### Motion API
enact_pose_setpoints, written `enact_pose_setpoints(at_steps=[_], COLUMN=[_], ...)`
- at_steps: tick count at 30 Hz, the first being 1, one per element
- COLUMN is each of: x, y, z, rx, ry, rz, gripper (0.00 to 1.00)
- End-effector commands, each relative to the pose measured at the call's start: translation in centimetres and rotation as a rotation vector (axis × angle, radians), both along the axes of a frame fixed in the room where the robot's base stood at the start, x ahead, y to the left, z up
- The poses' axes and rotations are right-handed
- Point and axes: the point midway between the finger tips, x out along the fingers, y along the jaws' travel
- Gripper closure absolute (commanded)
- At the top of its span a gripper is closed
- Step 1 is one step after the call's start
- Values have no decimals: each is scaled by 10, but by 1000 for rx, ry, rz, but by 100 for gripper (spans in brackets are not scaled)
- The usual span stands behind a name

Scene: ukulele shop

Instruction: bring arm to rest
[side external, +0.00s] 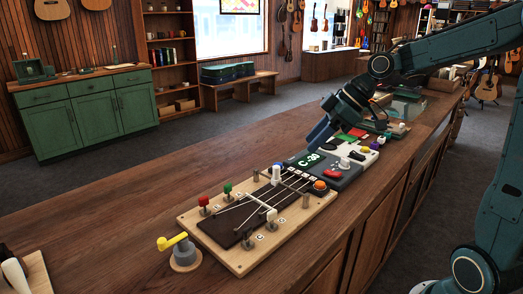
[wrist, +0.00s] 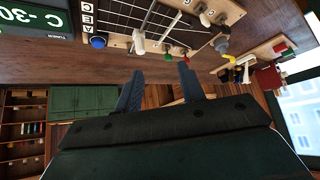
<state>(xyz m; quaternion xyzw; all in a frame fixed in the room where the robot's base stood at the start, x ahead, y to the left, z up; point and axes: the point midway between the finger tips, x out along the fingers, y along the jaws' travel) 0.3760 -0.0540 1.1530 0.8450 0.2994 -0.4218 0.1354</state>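My gripper (side external: 318,136) hangs above the wooden counter (side external: 140,225), above and just behind the tuner box (side external: 338,178) with its green lit display, and touches nothing that I can see. In the wrist view my gripper's two blue fingers (wrist: 160,88) stand apart with nothing between them. The pale board (side external: 240,262) with strings, pegs and coloured knobs lies on the counter in front. It also shows at the top of the wrist view (wrist: 118,42).
A yellow-handled crank (side external: 180,250) stands left of the board. A pale panel with coloured buttons (side external: 357,153) and more items sit behind the tuner box. The counter's left stretch is mostly bare. A green cabinet (side external: 85,118) stands across the floor.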

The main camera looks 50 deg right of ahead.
Motion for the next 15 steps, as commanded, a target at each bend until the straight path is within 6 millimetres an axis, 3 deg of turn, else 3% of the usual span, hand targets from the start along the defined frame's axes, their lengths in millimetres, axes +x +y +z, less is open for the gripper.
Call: enact_pose_setpoints(at_steps=[6, 15], x=[-36, -93], y=[32, 57], z=[8, 11], rx=[-56, -102], ry=[66, 120], rz=[-113, -299], gripper=[61, 61])
